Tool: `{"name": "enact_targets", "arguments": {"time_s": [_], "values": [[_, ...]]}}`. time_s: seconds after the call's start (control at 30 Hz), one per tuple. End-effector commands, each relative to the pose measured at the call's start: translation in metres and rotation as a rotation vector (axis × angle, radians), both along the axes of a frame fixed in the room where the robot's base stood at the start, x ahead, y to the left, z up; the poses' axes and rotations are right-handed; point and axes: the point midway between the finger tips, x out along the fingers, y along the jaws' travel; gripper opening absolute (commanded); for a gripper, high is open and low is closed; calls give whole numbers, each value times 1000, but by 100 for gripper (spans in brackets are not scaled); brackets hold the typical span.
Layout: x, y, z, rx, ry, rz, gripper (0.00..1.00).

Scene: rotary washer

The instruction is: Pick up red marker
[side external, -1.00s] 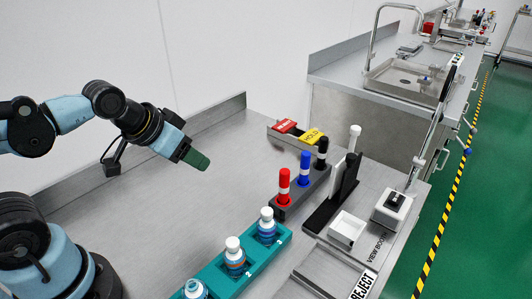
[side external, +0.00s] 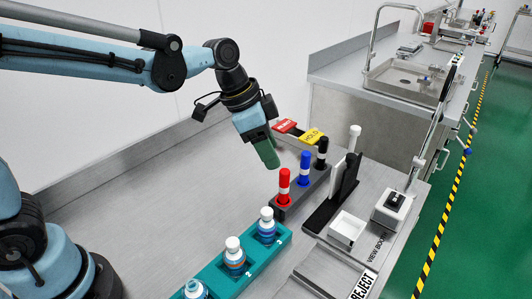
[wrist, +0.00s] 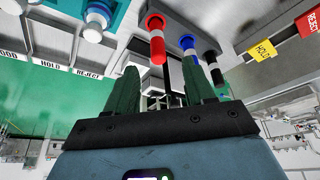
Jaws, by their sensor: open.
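The red marker (side external: 284,185) stands upright in a dark holder (side external: 303,197), with a white band around its middle. It also shows in the wrist view (wrist: 156,42), above and between my fingers. My gripper (side external: 272,163) has green fingers and hangs just behind and to the left of the red marker's top, apart from it. In the wrist view my gripper (wrist: 160,78) is open and empty, its two fingers spread. A blue marker (side external: 305,168) and a black marker (side external: 321,153) stand in the same holder, to the right of the red one.
A teal rack (side external: 215,276) with several white-capped bottles stands in front. A black-and-white stand (side external: 345,185) and a white tray (side external: 347,230) are to the right. The steel bench at left is clear.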

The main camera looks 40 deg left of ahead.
Motion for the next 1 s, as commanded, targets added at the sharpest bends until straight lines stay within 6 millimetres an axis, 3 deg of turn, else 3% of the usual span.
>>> {"name": "enact_targets", "arguments": {"time_s": [0.3,0.63,1.0], "values": [[13,-13,-44,0,-1,1,53],[17,-19,-64,0,0,4,53],[27,-32,-102,0,0,4,53]]}}
